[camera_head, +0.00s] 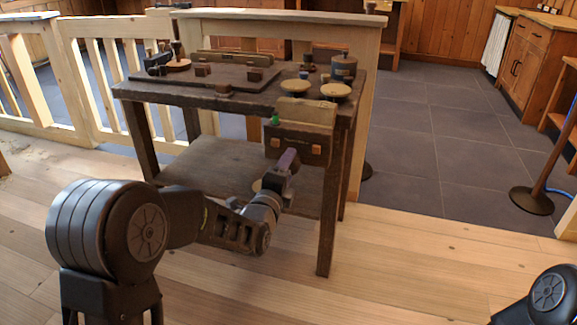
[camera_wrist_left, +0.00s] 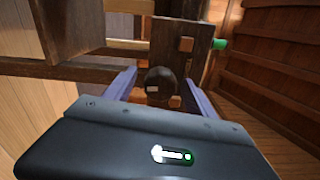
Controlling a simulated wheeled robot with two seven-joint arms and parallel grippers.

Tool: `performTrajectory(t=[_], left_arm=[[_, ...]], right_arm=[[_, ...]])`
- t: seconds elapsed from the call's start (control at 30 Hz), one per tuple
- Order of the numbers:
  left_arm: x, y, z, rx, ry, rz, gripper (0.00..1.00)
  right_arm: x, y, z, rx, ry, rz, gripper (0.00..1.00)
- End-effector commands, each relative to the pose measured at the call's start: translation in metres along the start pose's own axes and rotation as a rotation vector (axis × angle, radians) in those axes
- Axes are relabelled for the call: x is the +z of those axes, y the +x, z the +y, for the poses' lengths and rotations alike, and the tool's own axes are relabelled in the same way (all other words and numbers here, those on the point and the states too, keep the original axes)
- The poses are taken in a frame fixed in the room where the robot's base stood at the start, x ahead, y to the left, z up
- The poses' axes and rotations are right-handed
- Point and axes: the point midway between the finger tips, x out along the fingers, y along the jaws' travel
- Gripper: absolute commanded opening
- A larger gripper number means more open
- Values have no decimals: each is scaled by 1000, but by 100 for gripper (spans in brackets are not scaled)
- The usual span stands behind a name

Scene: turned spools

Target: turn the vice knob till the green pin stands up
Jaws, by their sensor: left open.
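The vice (camera_head: 300,145) is a dark wooden block with light square inlays on the front of the workbench. The green pin (camera_head: 276,119) is small and shows at the jaw's top left edge; it also shows in the left wrist view (camera_wrist_left: 218,44), poking past the jaw's edge. Its exact tilt is too small to tell. The vice knob (camera_wrist_left: 160,82) is round and black with a pale mark, and is hidden behind my gripper in the head view. My left gripper (camera_head: 288,160) is open, its purple fingers either side of the knob; contact is not clear.
The workbench (camera_head: 170,93) carries a dark board, two round pale-topped pieces (camera_head: 295,86), a dark pot (camera_head: 343,67) and small blocks. A low shelf (camera_head: 215,170) lies beneath. A rope post (camera_head: 531,200) stands at the right. The plank floor in front is clear.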

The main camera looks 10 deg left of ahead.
Motion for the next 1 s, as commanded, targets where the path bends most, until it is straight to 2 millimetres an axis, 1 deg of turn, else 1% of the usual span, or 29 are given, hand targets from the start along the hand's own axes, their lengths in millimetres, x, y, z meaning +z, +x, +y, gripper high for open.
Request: performTrajectory(t=[0.03,0.23,0.3,0.4,0.5,1.0], left_arm=[[0,-8,-2,1,-1,1,64],[0,-42,-2,3,-2,0,64],[0,-52,-1,3,-1,0,64],[1,-61,-1,2,0,-1,64],[0,-65,1,3,0,0,64],[0,-65,1,2,-2,0,64]], right_arm=[[0,-4,-1,0,0,-1,36],[1,-13,-4,0,-1,-5,36],[1,-15,-5,0,-1,-7,36],[1,-17,-5,0,-1,-8,36],[2,-17,-5,0,-1,-9,36],[2,-16,-5,0,-1,-9,36]])
